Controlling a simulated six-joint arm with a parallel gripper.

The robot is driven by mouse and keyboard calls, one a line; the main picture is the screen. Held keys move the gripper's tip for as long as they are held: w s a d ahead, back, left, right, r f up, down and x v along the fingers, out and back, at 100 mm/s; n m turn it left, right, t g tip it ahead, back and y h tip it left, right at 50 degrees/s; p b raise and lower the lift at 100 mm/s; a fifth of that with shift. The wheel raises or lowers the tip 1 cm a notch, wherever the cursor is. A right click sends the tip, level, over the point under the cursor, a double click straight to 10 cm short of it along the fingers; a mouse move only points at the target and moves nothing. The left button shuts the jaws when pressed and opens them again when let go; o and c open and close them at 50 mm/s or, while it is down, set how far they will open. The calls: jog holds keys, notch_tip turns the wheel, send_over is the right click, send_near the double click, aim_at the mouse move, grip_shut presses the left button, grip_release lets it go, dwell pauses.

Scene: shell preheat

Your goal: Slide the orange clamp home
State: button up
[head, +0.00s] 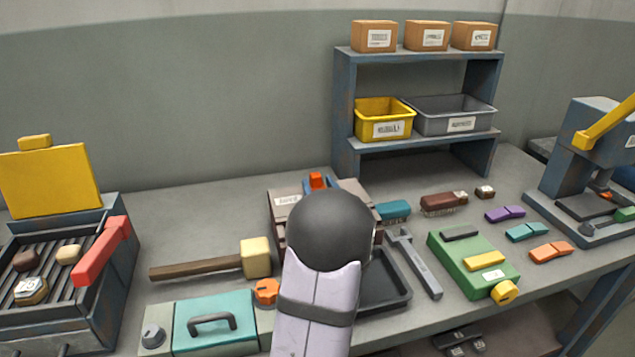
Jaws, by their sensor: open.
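A small orange part (317,181), which looks like the orange clamp, stands at the top of a brown and grey fixture (284,200) with a white label, at the back middle of the bench. Blue pieces flank the orange part. My arm's dark round joint and pale link stand in front and hide most of the fixture. Whether the clamp is fully seated cannot be told. My gripper does not show; it is hidden behind my own arm or out of the picture.
A mallet (205,265) and a teal case (215,325) lie left of my arm. A grill with a red handle (102,250) stands far left. A dark tray (388,285), a grey wrench-like tool (415,262) and a green box (472,262) lie right. A shelf (345,110) stands behind.

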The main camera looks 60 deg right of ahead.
aim_at(317, 183)
jog(key=shift+x, duration=0.9)
grip_shut()
jog(key=v, duration=0.5)
jog(key=shift+d, duration=0.1)
jog(key=shift+f, duration=0.15)
